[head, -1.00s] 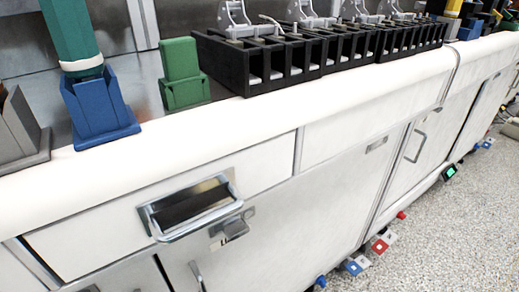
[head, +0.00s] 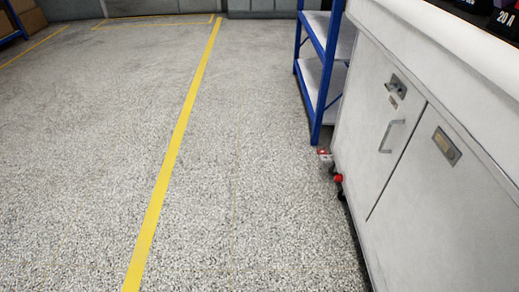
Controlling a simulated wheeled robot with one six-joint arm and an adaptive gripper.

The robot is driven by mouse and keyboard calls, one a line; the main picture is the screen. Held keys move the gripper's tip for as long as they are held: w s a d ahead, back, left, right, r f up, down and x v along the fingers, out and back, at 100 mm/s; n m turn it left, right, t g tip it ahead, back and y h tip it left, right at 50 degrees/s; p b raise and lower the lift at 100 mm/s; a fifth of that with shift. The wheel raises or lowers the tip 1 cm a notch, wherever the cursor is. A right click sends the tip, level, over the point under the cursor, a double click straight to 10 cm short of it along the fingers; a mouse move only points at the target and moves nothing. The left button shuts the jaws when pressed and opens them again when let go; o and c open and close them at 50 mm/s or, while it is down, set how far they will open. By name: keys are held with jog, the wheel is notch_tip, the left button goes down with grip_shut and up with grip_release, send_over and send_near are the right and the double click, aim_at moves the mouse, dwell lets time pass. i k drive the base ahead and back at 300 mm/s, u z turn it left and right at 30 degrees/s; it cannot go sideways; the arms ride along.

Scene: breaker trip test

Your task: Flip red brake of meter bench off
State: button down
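A white bench (head: 373,75) with cabinet doors runs along the right side of the head view. I cannot tell from the picture whether it is the meter bench. A small red part (head: 338,178) shows low at its far left corner, beside a dark caster just above the floor. A small red and white piece (head: 324,153) lies just behind it, near the foot of a blue rack. Both are too small to tell whether a brake is on or off. My gripper is not in view.
A blue rack (head: 316,95) with pale shelves stands beyond the bench's far end. Speckled floor (head: 90,170) lies open to the left, crossed by a yellow line (head: 172,155). A dark block marked 20 A (head: 505,18) sits on the bench top at the upper right.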

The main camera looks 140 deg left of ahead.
aim_at(323, 156)
jog(key=u, duration=4.05)
jog(key=i, duration=2.05)
jog(key=z, duration=0.25)
